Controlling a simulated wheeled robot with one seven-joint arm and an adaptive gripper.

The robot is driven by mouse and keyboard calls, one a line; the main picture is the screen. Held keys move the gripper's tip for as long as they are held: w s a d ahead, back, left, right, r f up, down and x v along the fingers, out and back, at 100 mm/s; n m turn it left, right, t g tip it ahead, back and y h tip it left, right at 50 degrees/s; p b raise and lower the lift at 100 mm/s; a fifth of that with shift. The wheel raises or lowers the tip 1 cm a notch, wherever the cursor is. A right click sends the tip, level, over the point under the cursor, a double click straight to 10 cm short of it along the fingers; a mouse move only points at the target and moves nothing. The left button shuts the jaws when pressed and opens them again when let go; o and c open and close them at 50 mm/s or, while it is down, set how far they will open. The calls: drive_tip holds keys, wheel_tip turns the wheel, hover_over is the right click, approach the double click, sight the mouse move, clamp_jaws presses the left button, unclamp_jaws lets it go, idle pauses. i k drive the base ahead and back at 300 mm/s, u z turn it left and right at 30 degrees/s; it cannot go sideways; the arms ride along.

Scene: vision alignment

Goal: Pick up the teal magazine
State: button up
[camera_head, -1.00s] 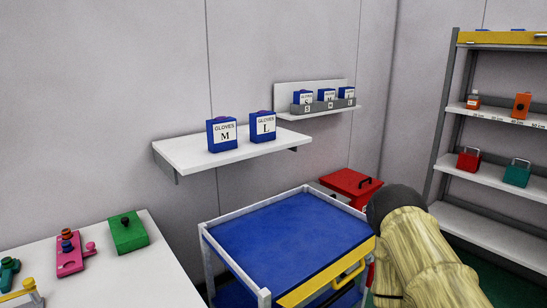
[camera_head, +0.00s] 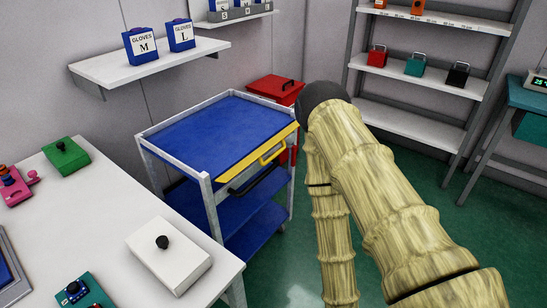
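A small teal box with a handle (camera_head: 414,66), which looks like the teal magazine, stands on the middle shelf of the rack at the back right. A red box with a handle (camera_head: 377,56) stands to its left and a black one (camera_head: 457,75) to its right. Another teal object with dark knobs (camera_head: 85,292) lies on the white table at the bottom left, cut by the frame edge. My arm rises from the bottom right in front of the rack's left side. My gripper cannot be made out, and nothing is seen touching the teal box.
The white table (camera_head: 105,205) fills the lower left. A teal bench (camera_head: 525,100) stands at the right. Green floor (camera_head: 440,215) is open before the rack.

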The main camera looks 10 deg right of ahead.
sight(415, 66)
drive_tip(key=z, duration=1.35)
drive_tip(key=i, duration=0.55)
drive_tip(key=u, duration=1.15)
